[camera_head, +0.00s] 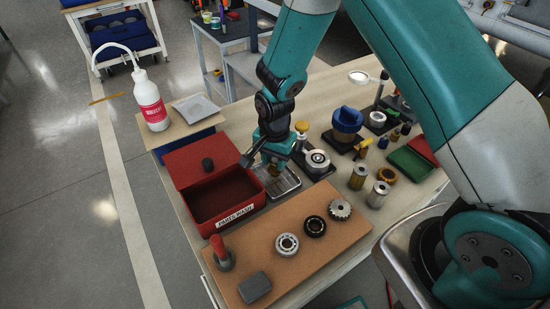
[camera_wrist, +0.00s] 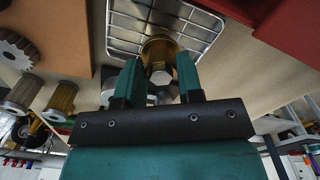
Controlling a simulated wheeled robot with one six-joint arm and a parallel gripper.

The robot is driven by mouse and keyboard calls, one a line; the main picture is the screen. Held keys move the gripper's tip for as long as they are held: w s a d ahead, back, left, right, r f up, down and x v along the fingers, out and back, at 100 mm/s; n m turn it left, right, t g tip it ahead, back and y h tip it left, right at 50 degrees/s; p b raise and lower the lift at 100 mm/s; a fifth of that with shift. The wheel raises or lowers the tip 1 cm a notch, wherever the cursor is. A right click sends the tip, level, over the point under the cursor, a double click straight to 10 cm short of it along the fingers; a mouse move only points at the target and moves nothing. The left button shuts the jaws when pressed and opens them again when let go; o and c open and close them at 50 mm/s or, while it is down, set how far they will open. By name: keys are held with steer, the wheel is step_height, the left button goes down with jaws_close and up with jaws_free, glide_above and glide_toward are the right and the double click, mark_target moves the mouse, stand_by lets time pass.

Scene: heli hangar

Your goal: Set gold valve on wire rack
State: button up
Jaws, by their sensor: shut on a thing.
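My gripper (camera_head: 272,163) is shut on the gold valve (camera_wrist: 158,48), which also shows as a small gold bit below the fingers in the head view (camera_head: 274,170). In the wrist view my two fingers (camera_wrist: 160,80) lie on either side of the valve's silver hex part. The wire rack (camera_head: 291,187) lies right beside the red parts bin, directly under my gripper. Its silver grid (camera_wrist: 198,30) shows behind the valve in the wrist view. I cannot tell whether the valve touches the rack.
The open red parts-wash bin (camera_head: 205,222) stands left of the rack. A brown board (camera_head: 275,270) with bearings and a gear (camera_head: 340,209) lies in front. Filter cylinders (camera_head: 378,195) and a black-based fixture (camera_head: 317,161) stand right. A white bottle (camera_head: 150,103) stands back left.

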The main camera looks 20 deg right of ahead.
mark_target(274, 161)
steer(key=o, duration=0.9)
steer(key=shift+c, duration=0.2)
step_height(274, 161, up, 12)
steer(key=s+a+r+n+y, duration=0.2)
steer(key=s+r+n, duration=0.5)
steer(key=s, duration=0.4)
steer(key=s+a+r+n+y, duration=0.2)
steer(key=s+r+n, duration=0.6)
steer(key=s+n, duration=0.2)
steer(key=shift+s+a+r+b, duration=0.15)
steer(key=shift+s+b, duration=0.2)
steer(key=shift+s, duration=0.5)
